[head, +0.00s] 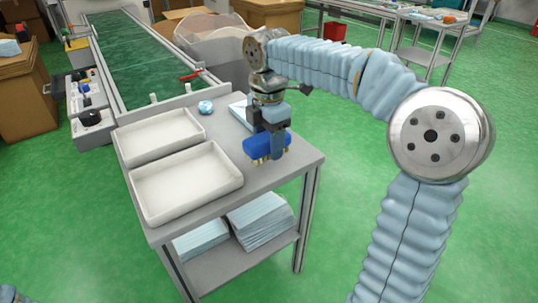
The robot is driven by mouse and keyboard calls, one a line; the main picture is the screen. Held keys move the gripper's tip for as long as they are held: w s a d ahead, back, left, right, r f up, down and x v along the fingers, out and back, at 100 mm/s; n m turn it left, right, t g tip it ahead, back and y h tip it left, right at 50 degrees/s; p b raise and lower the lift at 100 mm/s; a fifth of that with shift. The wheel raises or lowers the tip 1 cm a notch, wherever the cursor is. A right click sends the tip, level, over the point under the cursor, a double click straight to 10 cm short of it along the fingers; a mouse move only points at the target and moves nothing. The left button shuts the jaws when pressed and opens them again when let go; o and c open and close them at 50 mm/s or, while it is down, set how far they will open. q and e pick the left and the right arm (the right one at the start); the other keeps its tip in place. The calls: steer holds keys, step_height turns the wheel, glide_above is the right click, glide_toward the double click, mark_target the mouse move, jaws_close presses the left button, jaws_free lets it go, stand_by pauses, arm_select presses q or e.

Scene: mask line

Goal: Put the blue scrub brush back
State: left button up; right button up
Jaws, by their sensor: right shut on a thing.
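The blue scrub brush (262,148) is at the right part of the grey table (297,160), bristles down. My right gripper (277,148) points down and is shut on the brush. I cannot tell whether the bristles touch the tabletop or hang just above it. My right arm comes in from the right and bends over the table. My left gripper is not in view.
Two white trays (160,137) (187,205) stand on the table's left side. A small light-blue crumpled item (206,107) lies near the back edge. A green conveyor (145,55) adjoins the table behind. Blue sheet stacks (262,222) lie on the lower shelf.

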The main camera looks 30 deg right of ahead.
mark_target(269, 152)
steer(key=shift+s+d+f, duration=0.1)
steer(key=shift+f, duration=1.5)
steer(key=shift+f+b, duration=0.15)
steer(key=shift+b, duration=0.2)
steer(key=o, duration=1)
step_height(269, 152, up, 12)
steer(key=p, duration=0.3)
steer(key=shift+r, duration=0.2)
